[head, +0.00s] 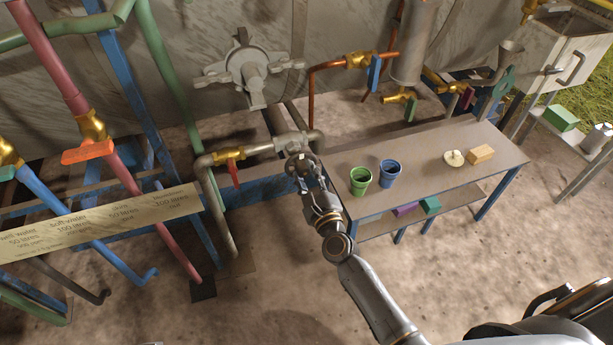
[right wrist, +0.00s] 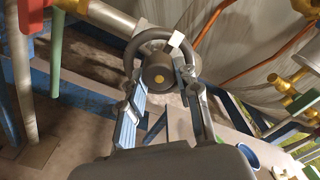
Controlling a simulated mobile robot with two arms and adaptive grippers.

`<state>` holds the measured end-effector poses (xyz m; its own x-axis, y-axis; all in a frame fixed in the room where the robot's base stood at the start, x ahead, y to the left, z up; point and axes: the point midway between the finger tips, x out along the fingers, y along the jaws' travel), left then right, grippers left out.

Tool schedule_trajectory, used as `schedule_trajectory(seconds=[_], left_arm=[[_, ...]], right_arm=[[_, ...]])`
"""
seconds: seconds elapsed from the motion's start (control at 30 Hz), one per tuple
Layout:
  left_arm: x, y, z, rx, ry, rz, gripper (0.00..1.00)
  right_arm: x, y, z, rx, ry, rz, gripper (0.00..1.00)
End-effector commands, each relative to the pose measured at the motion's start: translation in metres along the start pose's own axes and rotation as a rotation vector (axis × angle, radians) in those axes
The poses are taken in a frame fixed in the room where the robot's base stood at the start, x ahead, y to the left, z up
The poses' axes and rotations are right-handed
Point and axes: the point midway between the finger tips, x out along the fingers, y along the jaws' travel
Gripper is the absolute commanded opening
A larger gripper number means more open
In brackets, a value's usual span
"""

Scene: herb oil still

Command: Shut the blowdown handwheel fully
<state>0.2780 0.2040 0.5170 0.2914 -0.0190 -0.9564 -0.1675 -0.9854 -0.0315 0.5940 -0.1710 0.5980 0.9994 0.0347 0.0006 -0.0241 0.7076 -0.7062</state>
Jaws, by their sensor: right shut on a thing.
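The blowdown handwheel (head: 301,161) is a small dark grey ring on the grey pipe valve left of the bench. In the right wrist view the handwheel (right wrist: 135,50) faces me, with a dark round hub and a yellowish centre dot; a small white tag shows at its upper right rim. My right gripper (head: 308,174) reaches up to the wheel from below. In the right wrist view its two fingers (right wrist: 162,85) lie either side of the hub and are shut on the wheel. The exact contact is partly hidden. My left gripper is not in view.
A red-handled valve (head: 232,160) sits left of the wheel. Coloured pipes and a sign (head: 100,222) stand farther left.

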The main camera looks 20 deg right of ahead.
Motion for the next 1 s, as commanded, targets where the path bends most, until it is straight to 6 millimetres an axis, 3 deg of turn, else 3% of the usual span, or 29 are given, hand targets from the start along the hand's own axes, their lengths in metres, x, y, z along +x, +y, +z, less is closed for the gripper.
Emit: schedule_trajectory(seconds=[0.6,0.63,0.7,0.73,1.0], left_arm=[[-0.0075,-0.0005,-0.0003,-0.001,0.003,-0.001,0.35],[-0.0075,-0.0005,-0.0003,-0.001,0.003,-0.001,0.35],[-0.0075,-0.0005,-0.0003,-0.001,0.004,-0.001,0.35],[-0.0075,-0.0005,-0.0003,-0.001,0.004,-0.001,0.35],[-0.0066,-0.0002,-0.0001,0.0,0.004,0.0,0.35]], right_arm=[[-0.0004,0.0007,-0.0008,0.046,0.002,0.001,0.01],[-0.0004,0.0007,-0.0007,0.046,0.002,0.001,0.37],[-0.0004,0.0007,-0.0007,0.045,0.002,0.001,0.51],[-0.0003,0.0007,-0.0006,0.045,0.002,0.001,0.55],[-0.0004,0.0005,-0.0003,0.043,0.001,0.0,0.55]])
